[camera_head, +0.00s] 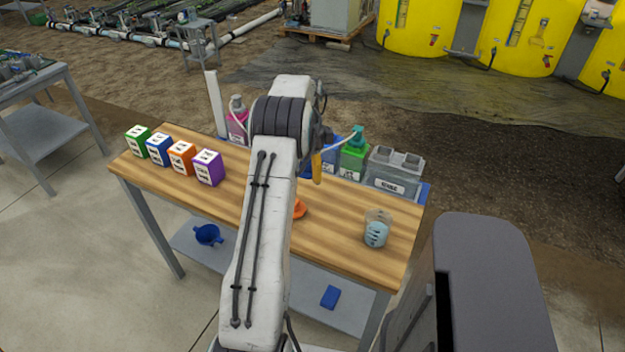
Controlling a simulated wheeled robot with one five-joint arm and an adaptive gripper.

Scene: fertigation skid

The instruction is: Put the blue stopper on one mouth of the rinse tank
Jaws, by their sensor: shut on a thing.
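The rinse tank (392,183) is a grey box labelled RINSE at the back right of the wooden table. Its top has two raised mouths, and I see no stopper clearly on either. My gripper (319,160) is beyond the wrist of my raised white arm, left of the tank and apart from it. My arm hides most of it; a yellow-orange part shows below the wrist. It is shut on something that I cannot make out. I cannot clearly identify the blue stopper; blue patches beside the wrist may belong to a container behind.
A green bottle (353,163) with a pump stands left of the tank; a pink bottle (237,128) is further left. Several labelled cubes (158,150) line the left. An orange object (300,208) and a clear beaker (377,232) are on the table.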

